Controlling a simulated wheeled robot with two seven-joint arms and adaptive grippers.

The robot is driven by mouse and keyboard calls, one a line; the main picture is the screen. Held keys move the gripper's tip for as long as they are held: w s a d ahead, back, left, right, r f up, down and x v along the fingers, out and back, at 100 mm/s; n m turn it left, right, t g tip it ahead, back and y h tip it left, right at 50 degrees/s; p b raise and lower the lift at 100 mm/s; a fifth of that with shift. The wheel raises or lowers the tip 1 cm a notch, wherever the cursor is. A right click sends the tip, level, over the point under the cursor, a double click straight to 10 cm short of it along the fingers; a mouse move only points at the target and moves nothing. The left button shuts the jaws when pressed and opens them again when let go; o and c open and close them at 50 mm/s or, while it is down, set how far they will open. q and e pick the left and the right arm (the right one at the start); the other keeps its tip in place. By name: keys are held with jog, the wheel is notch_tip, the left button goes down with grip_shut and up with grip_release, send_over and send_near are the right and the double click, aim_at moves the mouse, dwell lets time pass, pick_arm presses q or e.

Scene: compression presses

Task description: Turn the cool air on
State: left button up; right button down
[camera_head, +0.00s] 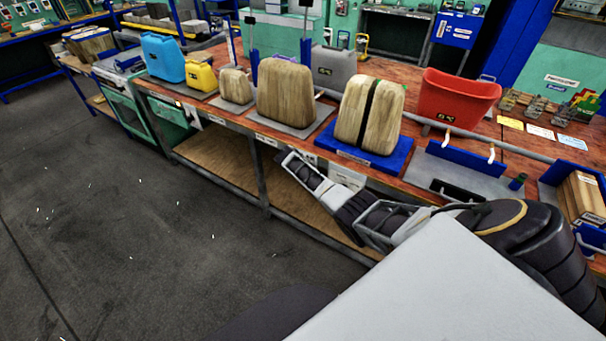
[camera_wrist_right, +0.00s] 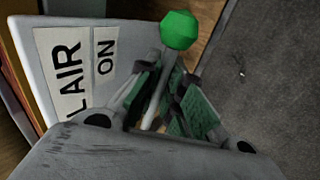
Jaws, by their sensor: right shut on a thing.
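A lever with a green knob (camera_wrist_right: 181,30) and a pale, thin shaft (camera_wrist_right: 156,101) sticks out beside a white panel (camera_wrist_right: 136,37) in the right wrist view. In the head view my right arm reaches left along the bench front; the lever cannot be made out there. My left gripper is not in view.
The wooden bench (camera_head: 222,104) holds several canisters, a red bin (camera_head: 456,98) and a blue tray (camera_head: 352,150). A lower shelf (camera_head: 318,212) lies under it. Grey floor (camera_head: 120,220) in front is open.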

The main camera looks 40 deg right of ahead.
jog(key=shift+r+g, duration=0.2)
jog(key=shift+g, duration=0.1)
dwell(0.4)
jog(key=c, duration=1.5)
grip_release()
jog(key=shift+c, duration=0.2)
jog(key=shift+a+r, duration=0.15)
jog(key=v, duration=1.1)
jog(key=shift+a+r, duration=0.2)
jog(key=shift+s, duration=0.1)
